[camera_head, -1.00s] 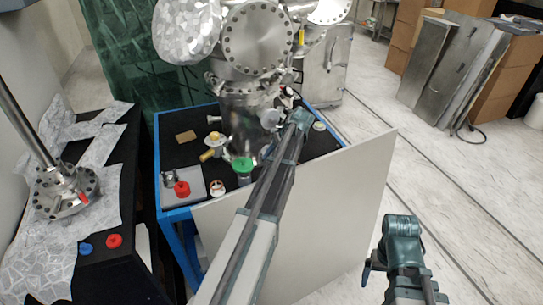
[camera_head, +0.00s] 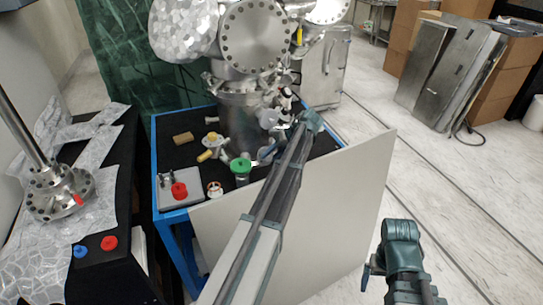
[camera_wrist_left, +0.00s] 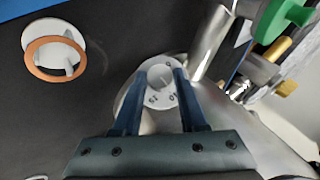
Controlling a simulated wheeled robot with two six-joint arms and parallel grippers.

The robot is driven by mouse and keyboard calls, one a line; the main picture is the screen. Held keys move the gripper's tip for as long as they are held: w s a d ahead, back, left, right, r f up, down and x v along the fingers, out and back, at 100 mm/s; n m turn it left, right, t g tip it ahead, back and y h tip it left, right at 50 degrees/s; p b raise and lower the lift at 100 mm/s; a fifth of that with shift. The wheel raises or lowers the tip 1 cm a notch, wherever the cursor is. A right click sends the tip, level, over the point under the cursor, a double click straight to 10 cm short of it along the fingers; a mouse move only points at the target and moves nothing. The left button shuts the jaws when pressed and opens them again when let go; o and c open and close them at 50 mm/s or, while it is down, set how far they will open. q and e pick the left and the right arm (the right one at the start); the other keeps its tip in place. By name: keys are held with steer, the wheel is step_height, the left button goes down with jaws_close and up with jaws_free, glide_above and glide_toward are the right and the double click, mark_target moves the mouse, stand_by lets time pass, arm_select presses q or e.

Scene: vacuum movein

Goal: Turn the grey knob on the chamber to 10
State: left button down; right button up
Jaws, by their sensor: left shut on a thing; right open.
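The grey knob (camera_wrist_left: 160,77) is a pale round dial with small marks, in the middle of the left wrist view. My left gripper (camera_wrist_left: 161,82) has its two dark fingers on either side of the knob and is shut on it. The metal chamber (camera_head: 240,115) stands on the blue-framed table in the head view. There my left gripper (camera_head: 268,152) reaches the chamber's lower right side, and the knob itself cannot be made out. My right gripper (camera_head: 370,273) is open and empty at the lower right.
A white panel (camera_head: 330,215) covers the table's front right.

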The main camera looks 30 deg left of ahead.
arm_select(q)
steer(key=shift+c, duration=2.2)
jaws_free()
steer(key=shift+r, duration=0.1)
steer(key=p+v, duration=1.1)
steer(key=v, duration=0.2)
steer(key=shift+d+r, duration=0.2)
steer(key=shift+r, duration=0.1)
